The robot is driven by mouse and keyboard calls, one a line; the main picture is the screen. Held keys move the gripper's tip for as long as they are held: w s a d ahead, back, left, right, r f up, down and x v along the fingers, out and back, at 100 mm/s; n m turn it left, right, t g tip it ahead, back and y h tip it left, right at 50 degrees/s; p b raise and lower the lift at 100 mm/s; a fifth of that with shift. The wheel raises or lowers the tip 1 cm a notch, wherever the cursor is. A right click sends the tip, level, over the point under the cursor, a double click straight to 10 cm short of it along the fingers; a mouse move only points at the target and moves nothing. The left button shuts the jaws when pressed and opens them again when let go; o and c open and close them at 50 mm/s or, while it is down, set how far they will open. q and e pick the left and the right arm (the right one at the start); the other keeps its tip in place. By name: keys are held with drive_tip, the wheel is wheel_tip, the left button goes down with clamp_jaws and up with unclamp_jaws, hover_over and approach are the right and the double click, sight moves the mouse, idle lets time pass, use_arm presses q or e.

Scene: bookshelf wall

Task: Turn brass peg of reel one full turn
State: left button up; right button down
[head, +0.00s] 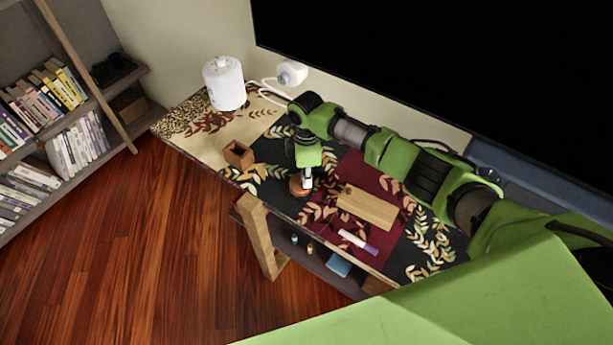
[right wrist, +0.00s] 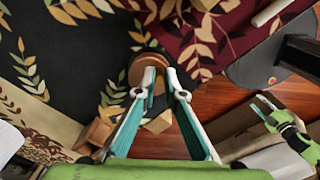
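The reel (head: 296,187) is a round, brownish-orange disc near the front edge of the table. It also shows in the right wrist view (right wrist: 137,66), just beyond my fingertips. My right gripper (head: 307,184) points down at the reel, and its fingertips (right wrist: 161,74) overlap the reel's edge in the right wrist view. The fingers are close together with a narrow gap. The brass peg cannot be made out, so I cannot tell whether it is between them. A green part with teal fingers, apparently my left gripper (right wrist: 263,106), shows at the right of the right wrist view.
A wooden board (head: 367,207) and a white and purple marker (head: 358,242) lie right of the reel. A small wooden box (head: 239,154) stands left of it. The table's front edge is close to the reel.

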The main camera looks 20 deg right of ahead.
sight(293, 184)
idle(0.3)
